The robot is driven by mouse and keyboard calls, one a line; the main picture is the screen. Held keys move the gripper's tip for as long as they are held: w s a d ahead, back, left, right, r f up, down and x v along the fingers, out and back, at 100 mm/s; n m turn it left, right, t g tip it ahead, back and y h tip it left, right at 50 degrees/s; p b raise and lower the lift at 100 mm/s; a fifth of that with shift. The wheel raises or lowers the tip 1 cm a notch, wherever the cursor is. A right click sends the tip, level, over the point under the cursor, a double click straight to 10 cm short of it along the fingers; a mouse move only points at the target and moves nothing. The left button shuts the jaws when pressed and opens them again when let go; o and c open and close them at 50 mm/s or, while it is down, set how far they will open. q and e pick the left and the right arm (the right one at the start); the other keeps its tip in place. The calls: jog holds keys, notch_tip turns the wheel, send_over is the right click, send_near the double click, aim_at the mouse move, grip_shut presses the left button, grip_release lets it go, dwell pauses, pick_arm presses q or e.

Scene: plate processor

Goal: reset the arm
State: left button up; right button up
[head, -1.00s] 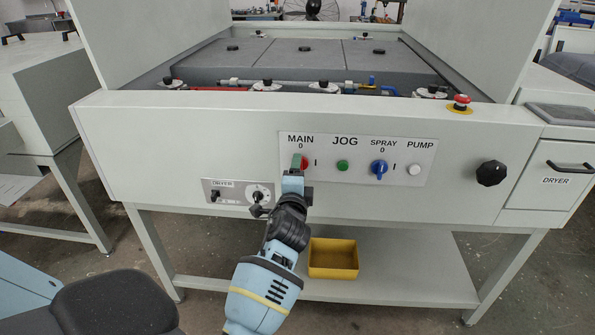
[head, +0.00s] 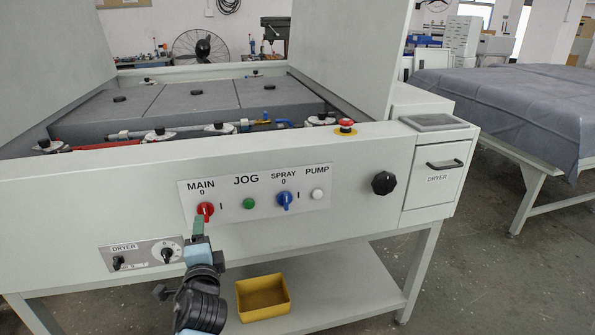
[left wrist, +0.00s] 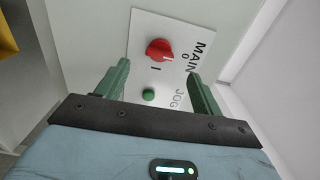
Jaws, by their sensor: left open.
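My left gripper (head: 197,227) is in front of the panel, just below the red MAIN knob (head: 205,209) in the head view. In the left wrist view my left gripper (left wrist: 160,82) has its two green fingers spread apart with nothing between them. The red knob (left wrist: 159,50) shows beyond the fingertips, clear of them, with its white mark toward the MAIN 0 label. The green JOG button (head: 249,203) also shows between the fingers in the left wrist view (left wrist: 149,95). My right gripper is not in view.
The blue SPRAY knob (head: 285,200), white PUMP button (head: 318,194) and black knob (head: 383,183) are on the machine front. A DRYER panel (head: 141,254) is at lower left. A yellow bin (head: 262,297) sits on the lower shelf. A covered table (head: 500,95) stands right.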

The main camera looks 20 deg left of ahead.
pick_arm(q)
jog(key=s+d+f+n+g+h+p, duration=0.1)
jog(key=s+d+f+n+h+p, duration=0.2)
jog(key=s+f, duration=0.5)
jog(key=s+d+f+g+h+p, duration=0.1)
jog(key=s+d+f+h+p, duration=0.1)
jog(key=s+d+f+h, duration=0.45)
jog(key=s+d+f+n+g+h+p, duration=0.1)
jog(key=s+d+f+n+g+p, duration=0.1)
jog(key=s, duration=1.1)
jog(key=s+d+f+n+g+h+p, duration=0.1)
jog(key=s+d+f+n+g+p, duration=0.1)
jog(key=s, duration=1)
jog(key=d+f+n, duration=0.1)
jog(key=d+n, duration=0.1)
jog(key=shift+s+d+f+n, duration=0.25)
jog(key=shift+s+d+n, duration=0.05)
jog(key=shift+s+d, duration=0.1)
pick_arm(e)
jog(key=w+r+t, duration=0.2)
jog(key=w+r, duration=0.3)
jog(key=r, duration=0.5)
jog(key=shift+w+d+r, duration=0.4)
